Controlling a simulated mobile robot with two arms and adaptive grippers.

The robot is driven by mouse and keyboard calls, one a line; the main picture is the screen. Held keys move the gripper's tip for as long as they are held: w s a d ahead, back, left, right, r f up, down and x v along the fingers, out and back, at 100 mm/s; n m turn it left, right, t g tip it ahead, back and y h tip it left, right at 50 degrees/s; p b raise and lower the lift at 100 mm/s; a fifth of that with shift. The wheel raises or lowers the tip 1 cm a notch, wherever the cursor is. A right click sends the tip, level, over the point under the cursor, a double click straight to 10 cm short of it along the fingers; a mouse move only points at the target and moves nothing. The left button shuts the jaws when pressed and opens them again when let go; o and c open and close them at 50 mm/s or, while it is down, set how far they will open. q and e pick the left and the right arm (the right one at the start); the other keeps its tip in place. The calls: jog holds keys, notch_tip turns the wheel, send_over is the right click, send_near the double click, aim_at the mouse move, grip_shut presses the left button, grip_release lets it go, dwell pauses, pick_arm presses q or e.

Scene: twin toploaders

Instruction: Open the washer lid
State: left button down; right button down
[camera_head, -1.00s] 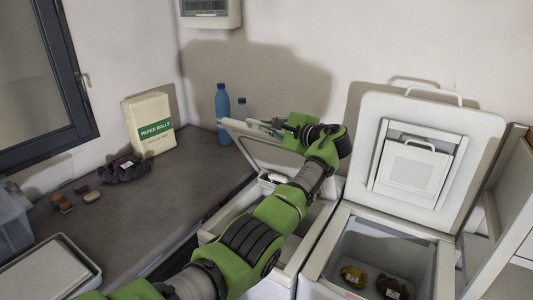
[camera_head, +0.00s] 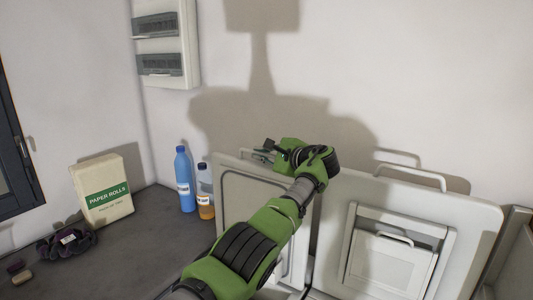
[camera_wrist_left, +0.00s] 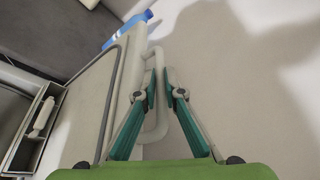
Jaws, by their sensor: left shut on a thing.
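The washer lid (camera_head: 236,195) is the pale lid of the left machine and stands raised, nearly upright, near the wall. My left gripper (camera_head: 264,153) is at its upper edge, with the arm crossing in front of the lid's right part. In the left wrist view, my left gripper's teal fingers (camera_wrist_left: 161,88) are shut on the looped lid handle (camera_wrist_left: 158,136). The lid's inner side (camera_wrist_left: 92,92) lies left of the fingers there. The washer's opening is mostly out of view or hidden by my arm. My right gripper is not in view.
The right machine's lid (camera_head: 455,212) stands open beside the washer lid. A blue bottle (camera_head: 184,180), an orange-bottomed bottle (camera_head: 206,196) and a paper rolls pack (camera_head: 102,190) stand on the dark counter (camera_head: 140,255) at left. The wall (camera_head: 380,80) is close behind the lids.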

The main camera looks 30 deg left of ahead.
pick_arm(q)
jog(key=shift+w, duration=0.35)
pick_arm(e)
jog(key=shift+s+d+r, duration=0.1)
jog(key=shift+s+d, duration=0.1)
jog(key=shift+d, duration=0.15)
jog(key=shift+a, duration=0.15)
pick_arm(q)
jog(key=c, duration=2.2)
grip_release()
jog(key=shift+c, duration=0.2)
jog(key=shift+o, duration=0.5)
jog(key=shift+s+a, duration=0.1)
jog(key=shift+d, duration=0.2)
jog(key=v, duration=1.1)
jog(key=shift+s+d+r, duration=0.15)
jog(key=shift+s+d, duration=0.1)
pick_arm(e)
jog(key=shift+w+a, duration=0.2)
